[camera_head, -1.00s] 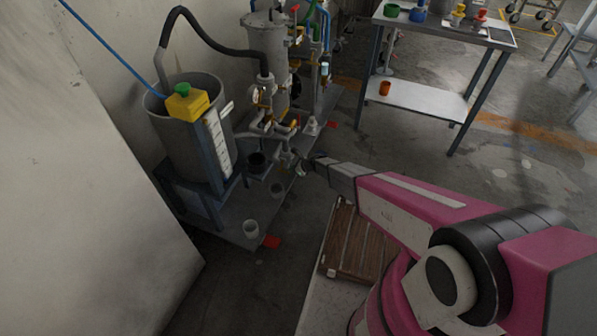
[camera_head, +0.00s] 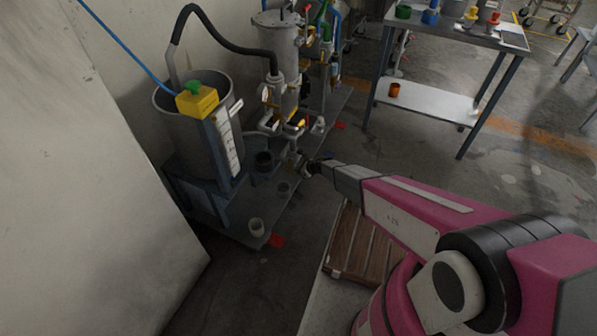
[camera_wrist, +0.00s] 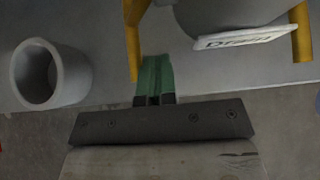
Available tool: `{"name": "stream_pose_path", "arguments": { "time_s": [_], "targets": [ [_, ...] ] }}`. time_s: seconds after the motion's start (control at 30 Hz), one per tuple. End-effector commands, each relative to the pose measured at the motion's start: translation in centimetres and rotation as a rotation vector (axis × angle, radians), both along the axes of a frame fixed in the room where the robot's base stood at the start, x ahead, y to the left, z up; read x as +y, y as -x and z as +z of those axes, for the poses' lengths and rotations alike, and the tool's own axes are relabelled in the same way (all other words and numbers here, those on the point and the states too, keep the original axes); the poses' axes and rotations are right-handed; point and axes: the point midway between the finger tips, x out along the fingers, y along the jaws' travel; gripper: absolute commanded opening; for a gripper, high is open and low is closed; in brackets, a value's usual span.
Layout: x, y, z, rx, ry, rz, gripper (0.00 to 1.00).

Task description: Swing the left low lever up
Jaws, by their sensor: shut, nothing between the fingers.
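My gripper (camera_head: 306,168) is low beside the front of the milling unit in the head view. In the wrist view its green fingers (camera_wrist: 154,76) are together with nothing between them. A yellow lever (camera_wrist: 132,40) hangs down just left of the fingertips, very close to them; I cannot tell whether they touch. A second yellow lever (camera_wrist: 301,32) hangs at the right edge. Between them is a grey rounded body with a white label (camera_wrist: 246,38), partly readable as "Drain". In the head view the low levers are too small to tell apart.
A grey tank (camera_head: 185,135) with a yellow box (camera_head: 197,100) stands left. A wooden pallet (camera_head: 358,245) lies below my arm. A metal table (camera_head: 455,33) stands back right.

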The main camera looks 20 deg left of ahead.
Motion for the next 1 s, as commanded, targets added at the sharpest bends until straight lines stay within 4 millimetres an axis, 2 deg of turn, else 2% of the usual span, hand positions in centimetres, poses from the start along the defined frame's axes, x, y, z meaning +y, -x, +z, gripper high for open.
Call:
{"name": "stream_pose_path", "arguments": {
  "time_s": [0.37, 0.77, 1.0],
  "targets": [
    [0.0, 1.4, 0.5, 0.000, 0.001, 0.001, 0.00],
    [0.1, 1.6, 0.6, 0.001, 0.001, 0.002, 0.00],
    [0.2, 2.6, 1.2, 0.000, 0.001, 0.004, 0.00]
  ]
}}
